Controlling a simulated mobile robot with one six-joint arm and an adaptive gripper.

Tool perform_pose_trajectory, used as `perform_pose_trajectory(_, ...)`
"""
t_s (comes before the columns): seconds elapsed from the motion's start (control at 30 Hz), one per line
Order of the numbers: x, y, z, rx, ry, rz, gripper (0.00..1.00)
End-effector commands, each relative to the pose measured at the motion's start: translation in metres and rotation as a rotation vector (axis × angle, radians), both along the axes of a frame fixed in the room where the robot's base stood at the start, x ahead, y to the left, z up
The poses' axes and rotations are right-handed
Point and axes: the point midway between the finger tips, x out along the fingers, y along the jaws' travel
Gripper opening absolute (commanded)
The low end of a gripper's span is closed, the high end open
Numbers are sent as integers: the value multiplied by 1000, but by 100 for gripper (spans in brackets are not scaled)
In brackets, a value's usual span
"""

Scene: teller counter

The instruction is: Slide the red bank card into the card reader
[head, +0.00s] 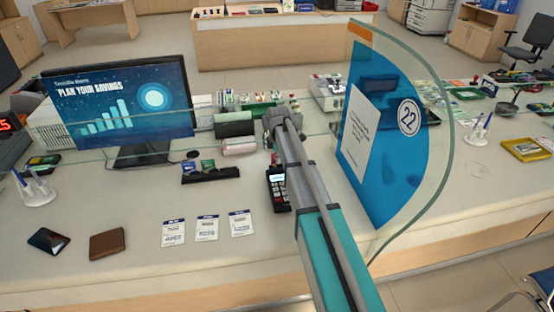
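The card reader (279,190) is a dark handset with a lit screen and keypad. It lies on the counter just left of my arm, which partly covers its right side. My arm reaches over the counter, and my gripper (272,148) is at its far end, pointing down just beyond the reader. The fingers are small and mostly hidden, so I cannot tell whether they are open or shut. A small reddish patch shows near the fingertips, above the reader; I cannot tell whether it is the red bank card. No red card shows clearly elsewhere.
A black card rack (211,175) with blue and green cards stands left of the reader. A monitor (120,112), brown wallet (107,243), dark wallet (49,241) and paper slips (206,228) are further left. A curved glass screen (425,150) with a blue panel stands close right of my arm.

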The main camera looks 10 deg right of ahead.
Motion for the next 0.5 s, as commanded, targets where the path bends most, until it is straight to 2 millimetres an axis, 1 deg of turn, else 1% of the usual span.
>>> perform_pose_trajectory(0.43, 0, 0, -2, 0, 0, 0, 0)
perform_pose_trajectory(0.47, 0, 0, -2, 0, 0, 0, 3)
perform_pose_trajectory(0.5, 0, 0, -2, 0, 0, 0, 10)
